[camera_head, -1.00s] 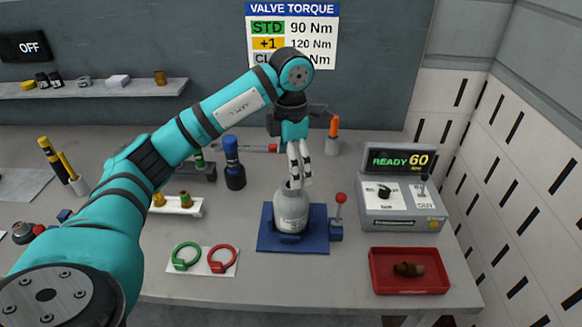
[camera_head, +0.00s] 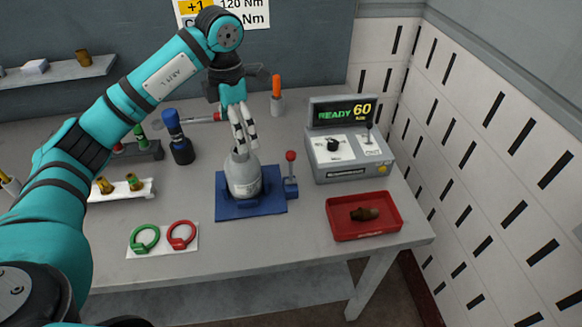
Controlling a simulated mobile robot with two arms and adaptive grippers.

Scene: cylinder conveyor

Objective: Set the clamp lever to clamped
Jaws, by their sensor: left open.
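The clamp lever (camera_head: 291,170) has a red ball knob on a thin rod and stands upright on a small blue block at the right side of the blue clamp base (camera_head: 232,207). A grey cylinder (camera_head: 243,178) stands upright in the blue holder on that base. My left gripper (camera_head: 244,143) points down just above the cylinder's top, open, with its light fingertips close to the neck. Whether the fingertips touch the neck cannot be told. The lever is to the right of the gripper and apart from it. My right gripper does not show.
A control box (camera_head: 347,150) reading READY 60 stands right of the lever. A red tray (camera_head: 364,230) with a brown fitting is at the front right. Green and red rings lie on a white card (camera_head: 163,248) at front left.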

